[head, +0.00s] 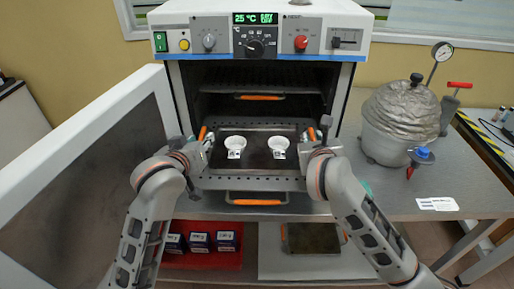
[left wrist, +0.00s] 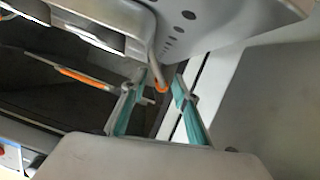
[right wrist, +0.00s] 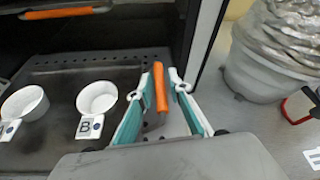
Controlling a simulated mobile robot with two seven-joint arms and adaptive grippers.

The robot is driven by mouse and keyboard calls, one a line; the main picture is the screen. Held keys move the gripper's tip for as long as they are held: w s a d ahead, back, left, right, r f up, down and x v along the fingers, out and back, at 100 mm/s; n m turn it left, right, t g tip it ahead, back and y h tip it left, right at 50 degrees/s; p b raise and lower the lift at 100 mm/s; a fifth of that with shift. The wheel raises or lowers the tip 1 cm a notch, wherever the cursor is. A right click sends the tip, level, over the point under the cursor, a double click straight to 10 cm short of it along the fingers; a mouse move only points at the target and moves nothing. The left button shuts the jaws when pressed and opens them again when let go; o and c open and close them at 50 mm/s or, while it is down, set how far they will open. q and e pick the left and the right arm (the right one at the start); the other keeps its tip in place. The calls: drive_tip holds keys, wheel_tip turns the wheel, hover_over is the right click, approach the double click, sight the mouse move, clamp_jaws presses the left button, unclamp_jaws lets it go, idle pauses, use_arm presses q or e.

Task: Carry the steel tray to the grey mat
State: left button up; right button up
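The dark steel tray (head: 255,163) sits level on a perforated shelf at the oven's mouth, with an orange handle at each side. Two white cups stand on it, the left one (head: 235,146) and the right one (head: 279,146); the right one has a label B in the right wrist view (right wrist: 97,97). My left gripper (head: 206,141) is at the left handle, its fingers apart on either side of the orange end (left wrist: 162,88). My right gripper (head: 319,136) is at the right handle (right wrist: 160,87), fingers apart around it. A light grey mat (head: 275,265) lies on the lower shelf.
The oven door (head: 90,180) stands open at the left. A dark plate with orange handles (head: 313,238) lies on the grey mat. A red mat (head: 205,260) with blue boxes is beside it. A foil-covered vessel (head: 402,118) stands right on the steel bench.

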use_arm(q)
drive_tip(key=shift+w+f, duration=0.15)
drive_tip(key=shift+w, duration=0.2)
use_arm(e)
drive_tip(key=shift+w+f, duration=0.1)
drive_tip(key=shift+w, duration=0.25)
use_arm(q)
clamp_jaws()
use_arm(e)
clamp_jaws()
